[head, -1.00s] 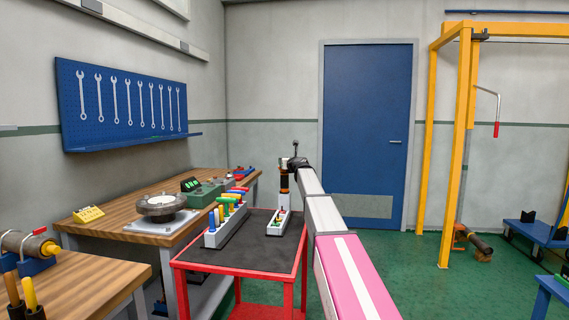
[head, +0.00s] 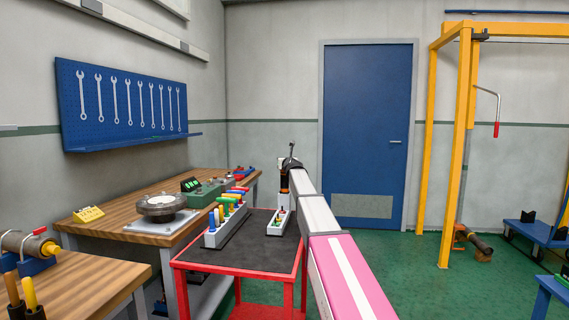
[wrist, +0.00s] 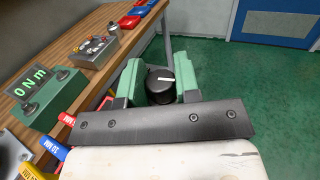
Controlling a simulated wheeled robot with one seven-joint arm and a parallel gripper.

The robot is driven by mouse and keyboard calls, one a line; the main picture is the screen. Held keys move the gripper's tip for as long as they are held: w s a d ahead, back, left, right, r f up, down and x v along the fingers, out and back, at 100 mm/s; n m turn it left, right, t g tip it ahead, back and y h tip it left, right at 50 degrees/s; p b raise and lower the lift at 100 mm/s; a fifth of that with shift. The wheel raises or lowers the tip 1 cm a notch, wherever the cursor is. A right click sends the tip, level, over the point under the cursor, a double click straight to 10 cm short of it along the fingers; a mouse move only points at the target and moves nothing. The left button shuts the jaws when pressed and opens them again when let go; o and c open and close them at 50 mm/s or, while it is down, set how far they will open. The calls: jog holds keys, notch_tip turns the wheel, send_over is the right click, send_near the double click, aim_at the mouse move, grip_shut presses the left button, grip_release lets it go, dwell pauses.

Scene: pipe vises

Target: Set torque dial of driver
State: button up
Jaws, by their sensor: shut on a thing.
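The driver (head: 284,184) stands upright in a small white rack (head: 275,229) on the cart, partly hidden by my arm. In the wrist view its black torque dial (wrist: 160,86) with a white pointer line sits between the green fingers of my gripper (wrist: 159,76). The pointer line points to the right in that view. My gripper is shut on the dial from above; in the head view the gripper (head: 290,163) is small and dark at the driver's top. Any scale around the dial is hidden.
The red cart (head: 237,269) also holds a white rack (head: 226,234) of several colour-handled tools. On the workbench are a green display box (wrist: 44,98), apparently reading 0 Nm, and a round metal device (head: 160,205). Green floor is clear right of the cart.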

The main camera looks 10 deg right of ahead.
dwell(0.6)
jog(key=o, duration=0.9)
jog(key=s, duration=1)
jog(key=shift+s+d, duration=0.4)
jog(key=shift+w, duration=0.1)
